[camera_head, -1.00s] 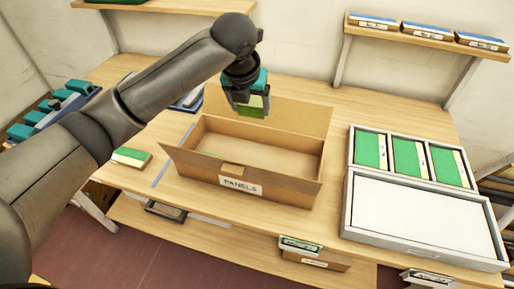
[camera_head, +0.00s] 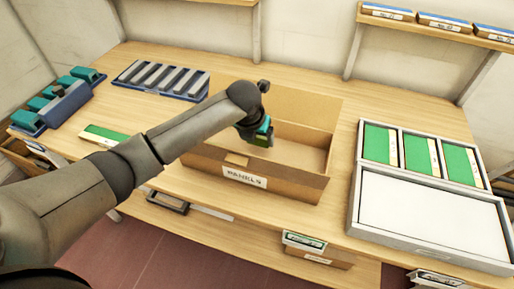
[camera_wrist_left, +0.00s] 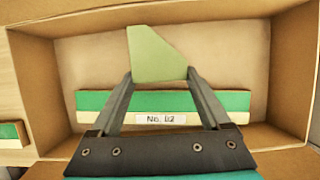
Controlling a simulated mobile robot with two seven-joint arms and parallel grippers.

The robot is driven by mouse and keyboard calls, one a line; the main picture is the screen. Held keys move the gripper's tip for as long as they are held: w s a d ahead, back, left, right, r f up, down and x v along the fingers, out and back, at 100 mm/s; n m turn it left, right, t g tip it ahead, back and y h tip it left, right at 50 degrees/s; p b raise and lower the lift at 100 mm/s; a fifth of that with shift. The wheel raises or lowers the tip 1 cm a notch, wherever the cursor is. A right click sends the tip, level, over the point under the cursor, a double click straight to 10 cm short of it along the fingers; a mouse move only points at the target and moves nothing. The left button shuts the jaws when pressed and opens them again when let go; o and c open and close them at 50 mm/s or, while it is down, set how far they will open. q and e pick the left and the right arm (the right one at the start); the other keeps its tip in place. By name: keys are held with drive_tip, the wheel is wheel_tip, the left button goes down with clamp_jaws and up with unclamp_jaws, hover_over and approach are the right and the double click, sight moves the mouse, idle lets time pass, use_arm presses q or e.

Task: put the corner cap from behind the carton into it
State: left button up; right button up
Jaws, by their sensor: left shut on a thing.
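The carton (camera_head: 203,163) is an open brown cardboard box with a printed label on its front, standing on the wooden table. My left gripper (camera_head: 257,136) is over the carton's opening, fingers pointing down. It is shut on the pale green corner cap (camera_wrist_left: 155,55), which shows in the wrist view between the fingertips. In the head view the cap is small and partly hidden by the gripper. Below it in the wrist view, a green and cream panel (camera_wrist_left: 100,100) with a white label lies inside the carton. My right gripper is not in view.
A grey tray (camera_head: 352,200) with several green panels and a white area stands at the right. A blue rack (camera_head: 160,80) of grey bars lies behind left; teal pieces (camera_head: 62,97) stand far left. A green panel (camera_head: 103,134) lies left of the carton.

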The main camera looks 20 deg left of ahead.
use_arm(q)
wheel_tip(320, 180, down, 4)
drive_tip(key=shift+f+b, duration=0.1)
drive_tip(key=shift+b, duration=0.35)
drive_tip(key=o, duration=1.2)
drive_tip(key=shift+c, duration=0.2)
drive_tip(key=p+v, duration=0.3)
drive_tip(key=v, duration=0.9)
